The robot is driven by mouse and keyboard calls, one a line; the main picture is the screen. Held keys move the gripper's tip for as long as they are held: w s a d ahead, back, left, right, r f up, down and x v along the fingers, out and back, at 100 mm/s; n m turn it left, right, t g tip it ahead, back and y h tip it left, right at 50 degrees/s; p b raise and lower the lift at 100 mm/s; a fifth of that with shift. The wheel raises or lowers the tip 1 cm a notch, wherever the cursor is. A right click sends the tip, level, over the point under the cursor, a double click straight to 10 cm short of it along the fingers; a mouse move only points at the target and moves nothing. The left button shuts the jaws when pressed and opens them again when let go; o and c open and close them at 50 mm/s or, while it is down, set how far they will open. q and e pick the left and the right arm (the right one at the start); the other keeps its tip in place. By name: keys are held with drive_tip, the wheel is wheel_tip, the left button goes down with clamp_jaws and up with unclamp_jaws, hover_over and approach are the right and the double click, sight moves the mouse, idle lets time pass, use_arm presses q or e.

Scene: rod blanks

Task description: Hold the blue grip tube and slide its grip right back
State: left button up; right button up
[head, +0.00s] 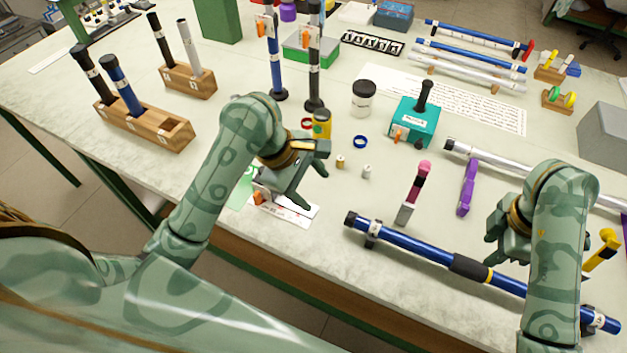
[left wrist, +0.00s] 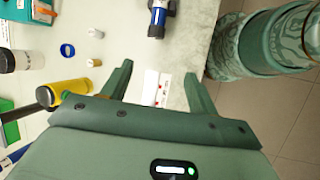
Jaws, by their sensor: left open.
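The blue grip tube (head: 412,243) lies along the front right of the bench, raised on small dark supports. A black grip sleeve (head: 470,267) with a yellow ring beside it sits around its middle. The tube's left end also shows at the top of the left wrist view (left wrist: 157,22). My left gripper (head: 314,176) is open and empty, left of that end and apart from it; its two fingers show spread in the left wrist view (left wrist: 158,74). My right gripper (head: 494,240) is over the tube just right of the grip; its fingertips are largely hidden, and I cannot tell whether it touches.
White cards (head: 285,212) lie below my left gripper. A pink-and-black tool (head: 416,190) and a purple piece (head: 467,188) stand behind the tube. The front strip left of the tube is mostly clear.

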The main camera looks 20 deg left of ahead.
use_arm(q)
drive_tip(key=x, duration=1)
drive_tip(key=w+x, duration=0.1)
drive_tip(key=x, duration=0.4)
drive_tip(key=shift+d+f, duration=0.2)
drive_tip(key=shift+d, duration=0.05)
